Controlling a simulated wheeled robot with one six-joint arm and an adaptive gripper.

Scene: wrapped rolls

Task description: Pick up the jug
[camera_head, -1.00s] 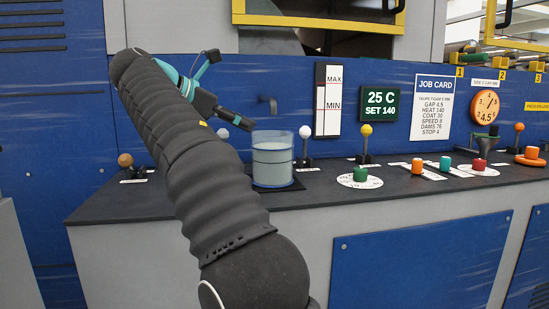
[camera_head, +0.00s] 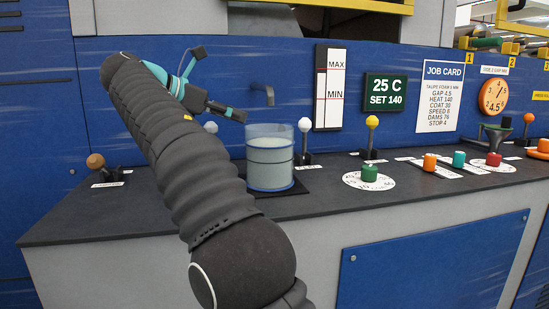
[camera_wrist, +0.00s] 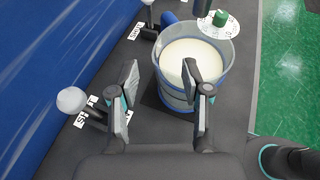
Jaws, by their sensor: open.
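The jug (camera_head: 269,160) is a clear container with a blue rim, partly filled with a whitish liquid. It stands upright on a dark square pad on the dark counter. In the wrist view the jug (camera_wrist: 179,88) lies beyond and to the right of centre, with the right finger overlapping it. My gripper (camera_head: 240,114) is open and empty, above and just left of the jug in the head view. In the wrist view my gripper's two fingers (camera_wrist: 161,78) are spread apart. I cannot tell how far they are from the jug.
A white-knobbed lever (camera_head: 304,126) stands right behind the jug. Another pale-knobbed lever (camera_wrist: 72,100) is left of my fingers. A wooden-knobbed lever (camera_head: 96,162), a yellow-knobbed lever (camera_head: 372,122) and a green dial knob (camera_head: 369,172) share the counter (camera_head: 100,210). A blue wall rises behind.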

